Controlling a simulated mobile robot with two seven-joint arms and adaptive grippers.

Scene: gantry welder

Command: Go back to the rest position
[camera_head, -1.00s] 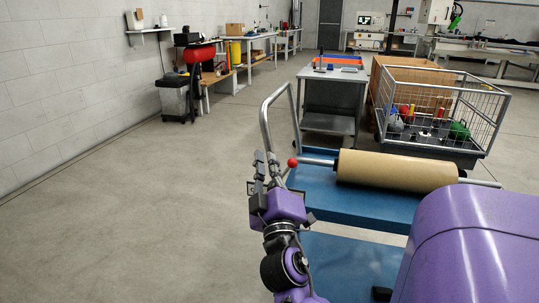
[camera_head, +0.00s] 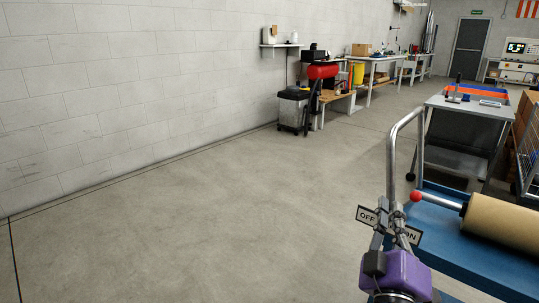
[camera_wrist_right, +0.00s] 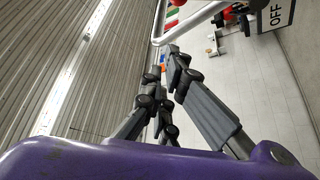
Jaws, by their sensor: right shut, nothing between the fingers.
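My right gripper (camera_head: 397,208) points upward at the lower right of the head view, beside the metal handle (camera_head: 391,150) of a blue cart (camera_head: 455,238). Its purple wrist shows below the fingers. The fingers are shut and empty; in the right wrist view the gripper (camera_wrist_right: 165,56) has its fingertips close together. An OFF/ON sign (camera_head: 367,216) shows around the fingers in the head view, and part of the OFF sign (camera_wrist_right: 277,14) is at the top right of the wrist view. I cannot tell whether they touch. My left gripper is not in view.
A brown roll (camera_head: 503,222) with a red-knobbed bar lies on the blue cart. A grey metal table (camera_head: 462,130) stands behind it. A bin (camera_head: 293,110) and benches line the wall. The floor at left and centre is clear.

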